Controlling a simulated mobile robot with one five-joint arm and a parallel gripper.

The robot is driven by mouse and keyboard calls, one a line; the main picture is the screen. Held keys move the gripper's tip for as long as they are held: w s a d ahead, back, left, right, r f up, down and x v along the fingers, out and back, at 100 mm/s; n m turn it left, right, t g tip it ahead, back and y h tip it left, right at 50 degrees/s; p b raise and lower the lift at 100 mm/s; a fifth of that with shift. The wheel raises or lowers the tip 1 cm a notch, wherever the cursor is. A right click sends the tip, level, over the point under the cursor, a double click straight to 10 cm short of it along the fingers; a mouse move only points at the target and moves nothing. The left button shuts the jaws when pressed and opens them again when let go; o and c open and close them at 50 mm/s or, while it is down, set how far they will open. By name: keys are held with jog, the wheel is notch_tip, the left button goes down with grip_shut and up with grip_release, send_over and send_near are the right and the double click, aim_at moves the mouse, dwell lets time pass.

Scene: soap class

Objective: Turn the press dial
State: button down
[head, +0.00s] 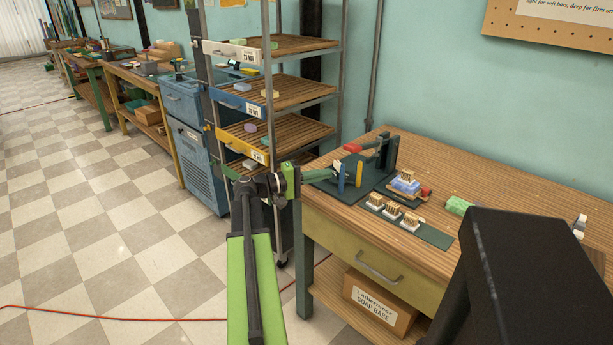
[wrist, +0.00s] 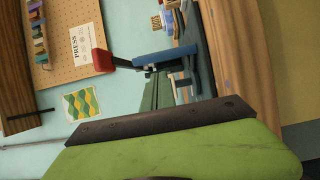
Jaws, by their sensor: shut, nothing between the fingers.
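The press (head: 388,155) stands near the back left corner of the wooden workbench (head: 455,168), with a dark upright and a red-ended lever (head: 352,147). A yellow upright piece (head: 359,174) and a blue one stand at its left side. I cannot tell surely which part is the dial. My gripper (head: 326,175) is at the press's left side, close to these pieces; whether it touches them is unclear. It is shut and empty. In the wrist view, dark green fingers (wrist: 156,92) point toward the press, whose lever shows with its red end (wrist: 108,60).
A bluish block with a wooden stamp (head: 406,180) lies right of the press. Three stamps on white blocks (head: 391,209) stand on a green strip in front. A green bar (head: 459,205) lies farther right. A shelf rack (head: 285,90) stands behind my arm, left of the bench.

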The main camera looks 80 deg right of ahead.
jog(key=shift+s+a, duration=0.2)
jog(key=shift+s, duration=0.65)
